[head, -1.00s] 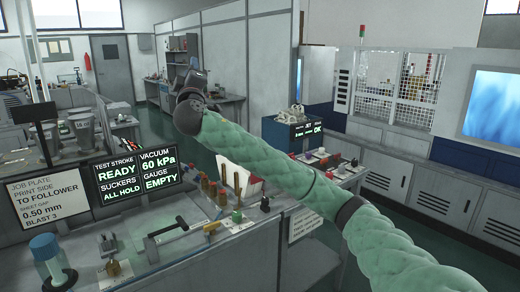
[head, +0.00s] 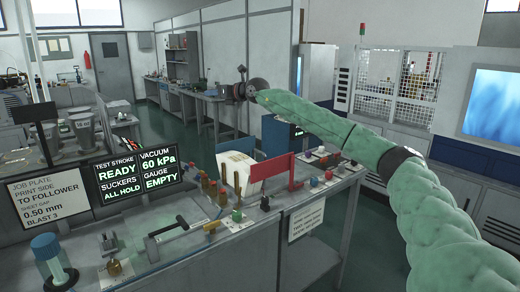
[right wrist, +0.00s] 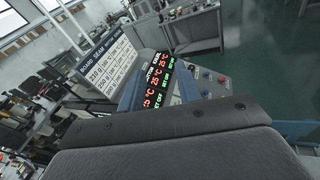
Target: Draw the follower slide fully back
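I cannot pick out the follower slide for certain. The bench (head: 205,262) in the head view carries a red panel (head: 268,174), a white piece (head: 234,166), a handled fixture (head: 176,232) and several small knobs and posts. My right gripper (head: 241,80) is at the end of the green-sleeved arm, raised beyond the bench and apart from it. Its fingers are too small and dark to read. The right wrist view shows a dark grey body across the bottom, with no clear fingertips. My left gripper is not in view.
A display (head: 137,178) reads test stroke ready, suckers all hold, vacuum 60 kPa, gauge empty. A job plate sign (head: 44,197) says print side to follower. The wrist view shows a lit red-and-green panel (right wrist: 158,82).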

